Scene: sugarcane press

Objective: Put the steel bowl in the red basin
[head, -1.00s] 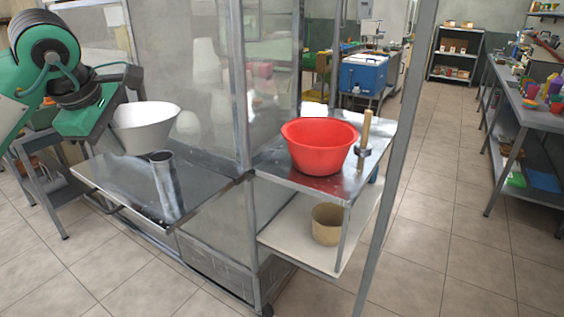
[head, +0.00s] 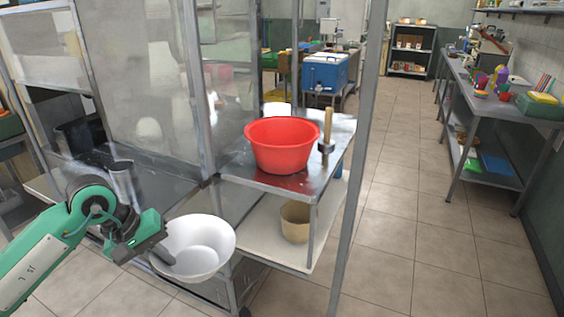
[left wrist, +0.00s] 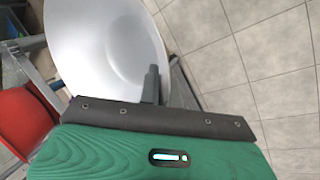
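The steel bowl (head: 205,247) looks pale and smooth, and hangs in the air in front of the press cabinet, opening up and tilted toward me. My left gripper (head: 164,254) is shut on its left rim, with one finger inside. In the left wrist view the bowl (left wrist: 100,45) fills the upper left, with a finger (left wrist: 151,85) over its inner wall. The red basin (head: 282,148) stands upright on the steel side shelf, right of and beyond the bowl; its inside is mostly hidden. Its red side also shows in the left wrist view (left wrist: 22,125). My right gripper is not in view.
A wooden-handled tool (head: 327,130) stands beside the basin on the shelf (head: 325,165). A tan pot (head: 295,222) sits on the lower shelf. A metal post (head: 360,170) rises right of the shelves. A metal cylinder (head: 124,182) stands left. Floor at right is clear.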

